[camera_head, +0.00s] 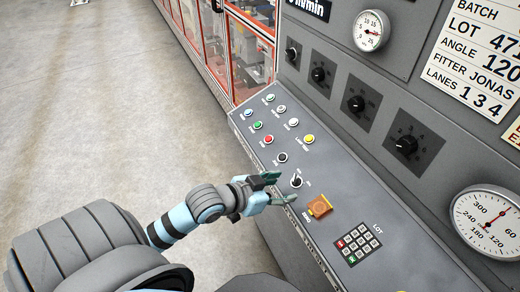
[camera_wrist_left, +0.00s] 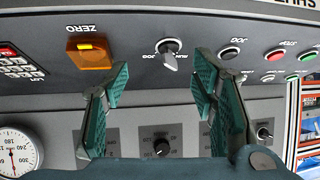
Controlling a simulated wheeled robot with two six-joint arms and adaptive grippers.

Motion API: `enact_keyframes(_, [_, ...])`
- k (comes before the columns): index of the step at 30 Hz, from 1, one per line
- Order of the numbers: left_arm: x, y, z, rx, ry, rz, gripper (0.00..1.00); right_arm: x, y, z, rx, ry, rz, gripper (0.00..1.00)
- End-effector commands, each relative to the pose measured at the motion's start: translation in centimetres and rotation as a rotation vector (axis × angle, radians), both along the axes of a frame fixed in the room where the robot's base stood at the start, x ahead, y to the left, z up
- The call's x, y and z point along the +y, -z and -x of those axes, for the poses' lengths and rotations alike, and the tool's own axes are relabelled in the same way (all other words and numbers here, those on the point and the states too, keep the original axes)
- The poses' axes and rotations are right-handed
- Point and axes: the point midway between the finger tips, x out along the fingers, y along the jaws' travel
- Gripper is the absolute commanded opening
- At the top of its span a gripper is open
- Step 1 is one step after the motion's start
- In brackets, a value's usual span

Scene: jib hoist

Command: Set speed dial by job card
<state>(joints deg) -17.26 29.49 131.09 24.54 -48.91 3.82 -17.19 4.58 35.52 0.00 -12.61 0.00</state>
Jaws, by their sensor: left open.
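Black dials (camera_head: 355,103), (camera_head: 406,145), (camera_head: 318,73) and (camera_head: 292,52) sit on dark square plates on the upright panel, apart from the gripper. I cannot tell which is the speed dial. The job card (camera_head: 478,60) reads BATCH, LOT 47 (cut off), ANGLE 120, FITTER JONAS, LANES 1 3 4. My right gripper is not in view.
An orange guarded ZERO button (camera_head: 319,207) and a keypad (camera_head: 358,243) are right of the gripper. Several coloured push buttons (camera_head: 282,110) lie to its left. Round gauges (camera_head: 371,31) and (camera_head: 488,222) are on the panel. Open floor (camera_head: 110,100) lies left.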

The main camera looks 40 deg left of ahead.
Motion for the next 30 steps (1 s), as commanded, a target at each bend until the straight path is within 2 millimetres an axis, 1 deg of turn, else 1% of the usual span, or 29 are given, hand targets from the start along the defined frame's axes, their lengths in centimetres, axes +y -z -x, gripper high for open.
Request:
enact_keyframes(3, [0.2,2.9,1.7,0.094,-0.038,-0.029,0.52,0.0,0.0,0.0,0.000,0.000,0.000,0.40])
enact_keyframes(6, [0.9,5.6,2.7,0.162,-0.076,-0.046,0.52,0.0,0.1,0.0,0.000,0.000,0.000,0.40])
enact_keyframes(9, [1.4,7.9,3.8,0.223,-0.107,-0.062,0.52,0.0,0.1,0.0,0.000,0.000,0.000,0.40])
enact_keyframes(13, [1.7,9.9,4.9,0.280,-0.132,-0.078,0.52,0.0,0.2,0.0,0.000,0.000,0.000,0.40])
enact_keyframes(15, [1.9,10.5,5.3,0.297,-0.139,-0.083,0.52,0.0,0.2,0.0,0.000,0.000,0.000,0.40])
enact_keyframes(18, [1.9,10.8,5.5,0.307,-0.144,-0.087,0.52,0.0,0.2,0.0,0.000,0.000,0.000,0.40])
enact_keyframes(30, [1.9,10.8,5.4,0.306,-0.144,-0.086,0.52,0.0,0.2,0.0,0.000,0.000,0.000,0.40])
